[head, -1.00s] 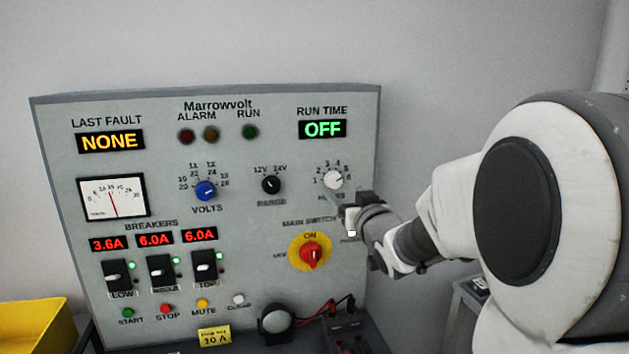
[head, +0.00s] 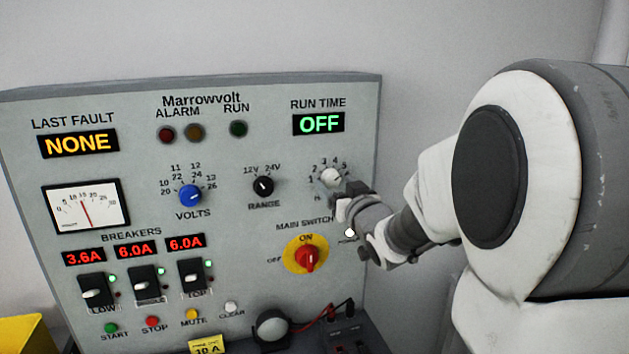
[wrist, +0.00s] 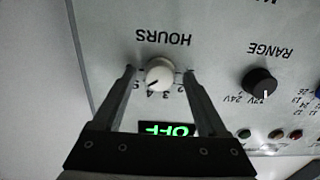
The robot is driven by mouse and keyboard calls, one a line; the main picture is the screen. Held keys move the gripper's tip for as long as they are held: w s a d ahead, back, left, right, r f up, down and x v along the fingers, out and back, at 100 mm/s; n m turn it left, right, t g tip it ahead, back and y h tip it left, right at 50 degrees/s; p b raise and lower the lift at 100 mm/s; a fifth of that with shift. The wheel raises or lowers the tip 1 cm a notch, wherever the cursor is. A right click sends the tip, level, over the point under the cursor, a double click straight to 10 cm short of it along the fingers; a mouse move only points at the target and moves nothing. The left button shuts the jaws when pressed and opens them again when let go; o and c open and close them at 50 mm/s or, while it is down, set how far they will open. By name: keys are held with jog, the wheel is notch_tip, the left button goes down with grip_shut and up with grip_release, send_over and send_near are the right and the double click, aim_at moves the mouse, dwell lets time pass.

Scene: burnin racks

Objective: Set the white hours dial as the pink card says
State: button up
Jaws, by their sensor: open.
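The white hours dial (head: 331,177) is at the panel's upper right, under the run time display (head: 318,124), which reads OFF. My gripper (head: 343,197) is just below and right of it in the head view, covering part of its label. In the upside-down wrist view, the white dial (wrist: 159,74) lies between the two open fingers, one on each side, with nothing gripped. A dark mark on the dial points lower left there, toward the larger numbers; its exact number is unclear. Contact cannot be told. No pink card shows in any view.
The black range knob (head: 263,187) and blue volts knob (head: 190,196) are left of the hours dial. The red main switch (head: 308,257) is below. A yellow card (head: 207,346) marked 10 A is at the bottom edge. Breakers (head: 144,286) fill the lower left.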

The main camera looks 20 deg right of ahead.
jog(key=shift+w, duration=0.1)
dwell(0.3)
grip_shut()
jog(key=shift+f+b, duration=0.1)
jog(key=shift+b, duration=0.25)
